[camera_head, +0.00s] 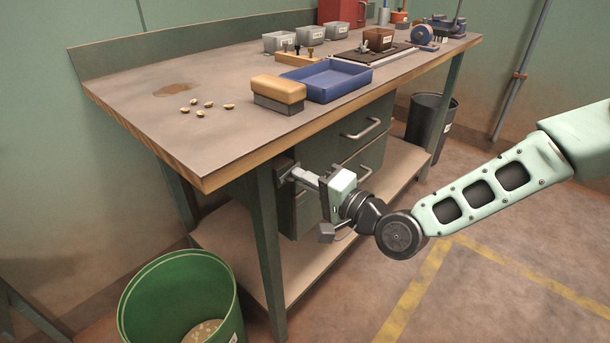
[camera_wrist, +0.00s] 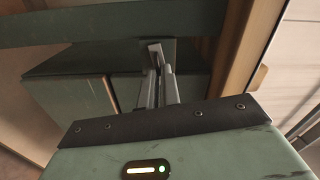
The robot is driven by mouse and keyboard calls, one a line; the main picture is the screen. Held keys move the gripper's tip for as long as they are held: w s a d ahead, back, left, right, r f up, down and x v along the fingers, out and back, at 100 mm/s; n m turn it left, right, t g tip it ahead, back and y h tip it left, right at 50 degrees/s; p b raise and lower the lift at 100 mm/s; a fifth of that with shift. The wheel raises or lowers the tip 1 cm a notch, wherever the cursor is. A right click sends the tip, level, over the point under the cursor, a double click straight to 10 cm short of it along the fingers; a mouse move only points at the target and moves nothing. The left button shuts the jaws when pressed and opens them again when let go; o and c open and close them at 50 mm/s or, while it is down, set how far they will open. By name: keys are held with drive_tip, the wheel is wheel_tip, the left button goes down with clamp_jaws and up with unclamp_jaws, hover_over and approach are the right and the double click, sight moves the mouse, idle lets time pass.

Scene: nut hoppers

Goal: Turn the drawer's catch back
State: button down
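The drawer unit (camera_head: 330,150) hangs under the bench top, with its drawer fronts closed. The catch (camera_head: 285,172) is a small grey metal piece beside the front left leg, left of the drawers. In the wrist view the light grey end of the catch (camera_wrist: 156,50) stands at the fingertips. My gripper (camera_head: 302,177) reaches in from the right at the catch. In the wrist view its two fingers (camera_wrist: 161,75) are close together, with the catch's end between their tips. They look shut on it. The fingers hide part of the catch.
The workbench (camera_head: 225,142) carries a blue tray (camera_head: 326,80), a brush (camera_head: 278,94), several nuts and small bins. A green bucket (camera_head: 185,300) stands at lower left. The bench leg (camera_head: 268,240) is close to my gripper.

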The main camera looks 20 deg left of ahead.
drive_tip(key=shift+f+m, duration=0.15)
drive_tip(key=shift+m, duration=0.95)
drive_tip(key=c, duration=1.6)
unclamp_jaws()
drive_tip(key=shift+d, duration=0.15)
drive_tip(key=p+v, duration=0.1)
drive_tip(key=v, duration=1.6)
drive_tip(key=shift+s+d, duration=0.1)
